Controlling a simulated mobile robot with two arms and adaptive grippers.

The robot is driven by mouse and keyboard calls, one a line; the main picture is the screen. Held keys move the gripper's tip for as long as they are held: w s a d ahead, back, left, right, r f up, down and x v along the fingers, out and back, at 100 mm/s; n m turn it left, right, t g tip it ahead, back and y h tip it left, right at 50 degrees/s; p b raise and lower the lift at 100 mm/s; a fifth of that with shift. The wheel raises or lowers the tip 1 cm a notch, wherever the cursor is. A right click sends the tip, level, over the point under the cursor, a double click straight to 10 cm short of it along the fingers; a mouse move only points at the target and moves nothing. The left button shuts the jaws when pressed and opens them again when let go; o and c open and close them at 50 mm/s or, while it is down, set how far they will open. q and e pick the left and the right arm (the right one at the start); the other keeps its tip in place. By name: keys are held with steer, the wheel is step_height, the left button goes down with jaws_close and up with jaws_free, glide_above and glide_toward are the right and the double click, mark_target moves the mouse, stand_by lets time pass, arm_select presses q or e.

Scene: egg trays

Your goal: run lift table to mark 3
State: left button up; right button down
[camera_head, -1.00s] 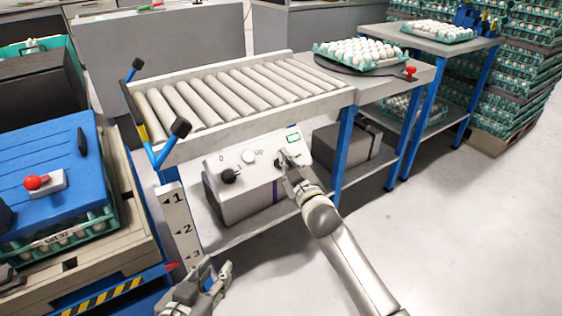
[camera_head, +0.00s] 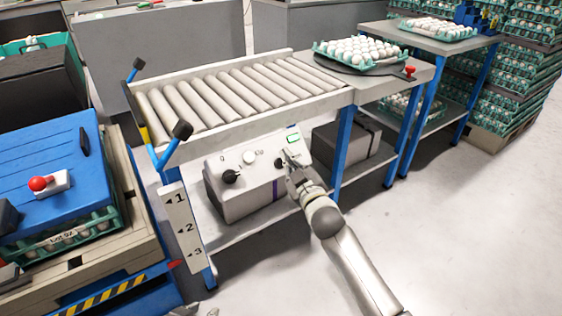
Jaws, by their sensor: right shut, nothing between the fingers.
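The lift table (camera_head: 150,281), with a yellow-black striped edge, stands at lower left under a pallet load. Its small red pointer (camera_head: 173,264) is beside the lower end of the white mark plate (camera_head: 181,212), near mark 3. The white control box (camera_head: 215,165) under the roller conveyor carries a black knob (camera_head: 231,176), a white button (camera_head: 250,157) and a green-framed display (camera_head: 293,139). My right gripper (camera_head: 290,160) is shut and empty at a dark control on the box's right side, partly hiding it; contact is unclear. Only scraps of my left gripper (camera_head: 212,312) show at the bottom edge.
The roller conveyor (camera_head: 215,133) has blue-legged framing with black-ended levers. A blue cover with a red knob (camera_head: 40,183) tops the pallet load. Stacked egg trays (camera_head: 520,95) stand far right. Floor at lower right is clear.

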arm_select(q)
steer(key=s+a+f+g+y+p, duration=0.1)
steer(key=s+a+f+g, duration=0.1)
steer(key=s+g, duration=0.2)
steer(key=s, duration=0.3)
steer(key=shift+s+a+p, duration=0.2)
steer(key=shift+s+p, duration=0.1)
stand_by(0.6)
